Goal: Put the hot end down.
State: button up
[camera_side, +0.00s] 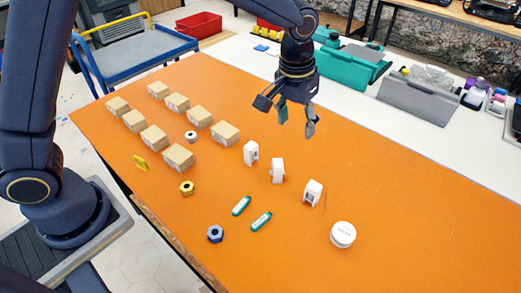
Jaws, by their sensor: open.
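My gripper (287,116) is open above the orange table (400,195), right of the tan boxes and above the white upright pieces. Its dark fingers are spread, with a teal patch on one of them, and I see nothing held between them. I cannot tell which thing is the hot end. Three small white upright pieces stand in a slanting row below the gripper: one on the left (251,153), one in the middle (277,171) and one on the right (313,193). They are too small to make out well.
Several tan boxes (178,157) stand in two rows at left, with a white ring (191,136) nearby. A yellow nut (187,188), yellow clip (141,162), blue nut (215,234), two green sticks (241,206) and a white round tub (343,234) lie nearer. The table's right side is clear.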

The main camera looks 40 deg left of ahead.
jog(key=s+a+r+t, duration=0.2)
jog(key=s+a+r, duration=0.3)
jog(key=a+r, duration=0.35)
jog(key=s+a+r+t, duration=0.1)
jog(key=s+a, duration=0.4)
jog(key=s, duration=0.4)
jog(key=s+a+r+t, duration=0.1)
jog(key=s+a, duration=0.4)
jog(key=s, duration=0.3)
jog(key=shift+s+a+r, duration=0.2)
jog(key=shift+s+r, duration=0.15)
